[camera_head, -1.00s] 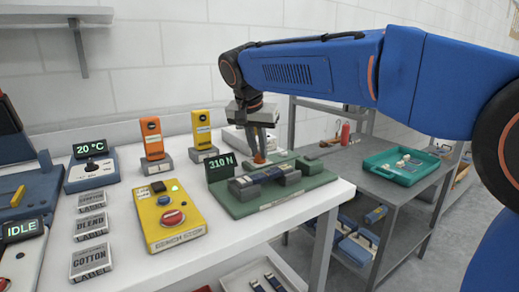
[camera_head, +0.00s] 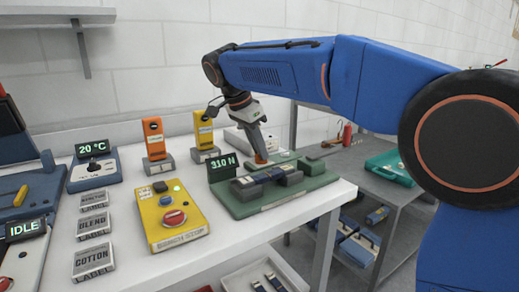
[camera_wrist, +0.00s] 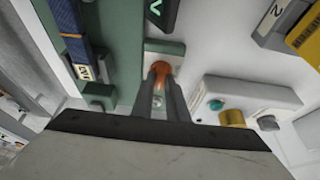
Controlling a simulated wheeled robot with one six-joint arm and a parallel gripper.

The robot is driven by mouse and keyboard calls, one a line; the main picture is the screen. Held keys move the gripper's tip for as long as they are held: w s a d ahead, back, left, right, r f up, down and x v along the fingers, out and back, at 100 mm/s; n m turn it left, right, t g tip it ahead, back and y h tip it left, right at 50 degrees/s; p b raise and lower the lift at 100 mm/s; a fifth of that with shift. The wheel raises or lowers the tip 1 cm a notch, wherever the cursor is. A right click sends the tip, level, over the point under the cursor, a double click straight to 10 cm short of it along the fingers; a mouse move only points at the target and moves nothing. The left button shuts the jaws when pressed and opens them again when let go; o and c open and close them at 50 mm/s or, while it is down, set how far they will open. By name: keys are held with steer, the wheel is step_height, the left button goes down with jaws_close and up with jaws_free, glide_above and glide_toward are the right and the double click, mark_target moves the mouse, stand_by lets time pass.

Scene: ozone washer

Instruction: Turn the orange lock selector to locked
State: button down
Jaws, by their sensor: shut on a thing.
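The orange lock selector (camera_head: 260,159) is a small orange knob at the back of the green fixture (camera_head: 300,193), beside its 310 N display (camera_head: 222,166). My gripper (camera_head: 262,152) leans over it, fingertips down at the knob. In the wrist view, the orange selector (camera_wrist: 160,70) sits between the two dark fingers of my gripper (camera_wrist: 160,80), which are shut on it. The fingers hide its sides, so I cannot read which position it is in. A blue strap (camera_wrist: 70,32) lies across the fixture on the left of the wrist view.
A yellow bench stop box (camera_head: 171,215) stands front left of the fixture. Orange (camera_head: 154,138) and yellow (camera_head: 203,130) upright devices stand behind. A white box with knobs (camera_wrist: 247,97) is close right of my fingers in the wrist view. A teal tray (camera_head: 390,167) is on the side table.

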stand_by(0.4)
steer(key=c, duration=1.7)
jaws_free()
steer(key=shift+c, duration=0.2)
steer(key=v, duration=1.7)
steer(key=shift+r, duration=0.2)
steer(key=shift+w, duration=0.1)
